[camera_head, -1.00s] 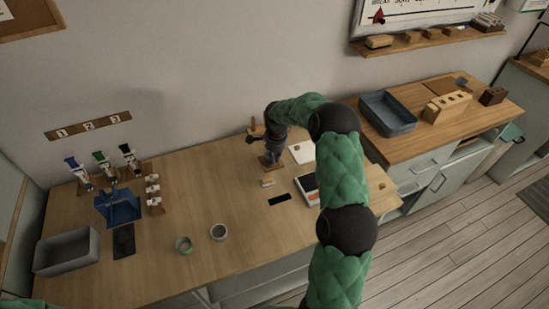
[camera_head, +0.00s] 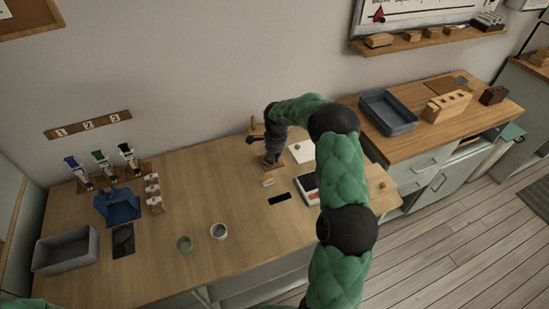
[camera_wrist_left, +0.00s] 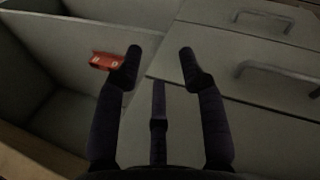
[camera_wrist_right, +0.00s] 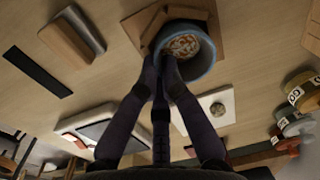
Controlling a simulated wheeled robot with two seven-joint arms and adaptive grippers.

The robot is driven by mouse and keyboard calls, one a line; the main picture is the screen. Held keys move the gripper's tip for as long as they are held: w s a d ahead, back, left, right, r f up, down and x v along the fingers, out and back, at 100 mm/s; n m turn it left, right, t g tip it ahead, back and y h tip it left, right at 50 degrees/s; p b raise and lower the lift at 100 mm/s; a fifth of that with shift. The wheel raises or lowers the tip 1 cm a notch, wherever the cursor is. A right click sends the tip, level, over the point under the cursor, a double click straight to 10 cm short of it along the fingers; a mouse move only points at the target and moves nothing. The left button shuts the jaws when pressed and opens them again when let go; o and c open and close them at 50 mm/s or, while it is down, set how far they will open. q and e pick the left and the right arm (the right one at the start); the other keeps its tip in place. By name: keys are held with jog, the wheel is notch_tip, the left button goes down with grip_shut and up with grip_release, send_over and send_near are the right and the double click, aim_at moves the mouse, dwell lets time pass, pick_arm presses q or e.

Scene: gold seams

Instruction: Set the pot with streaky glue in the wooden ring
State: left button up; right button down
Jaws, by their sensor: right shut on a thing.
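The pot (camera_wrist_right: 200,60) has a blue-grey wall and streaky, brown-and-white contents, seen from above in the right wrist view. My right gripper (camera_wrist_right: 168,72) is shut on its near wall. The wooden piece beyond and beneath the pot, with a square base (camera_wrist_right: 208,24), appears to be the ring holder; the pot hides part of it, so I cannot tell whether it is seated. In the head view my right gripper (camera_head: 271,157) is low at the back of the table, and the pot is mostly hidden. My left gripper (camera_wrist_left: 160,52) is open and empty before grey drawer fronts.
A white scale (camera_head: 308,187), a black strip (camera_head: 280,199) and a white tile (camera_head: 302,151) lie around my right gripper. A grey bin (camera_head: 66,251) is at left. Mid-table is largely clear.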

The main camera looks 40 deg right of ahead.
dwell(0.3)
jog(key=c, duration=1.3)
grip_release()
jog(key=shift+c, duration=0.2)
jog(key=shift+r, duration=0.15)
jog(key=shift+s+r+p, duration=0.15)
jog(key=shift+r+p, duration=1.35)
jog(key=shift+r, duration=0.9)
notch_tip(320, 180, up, 12)
jog(key=shift+s, duration=0.35)
jog(key=shift+a, duration=0.1)
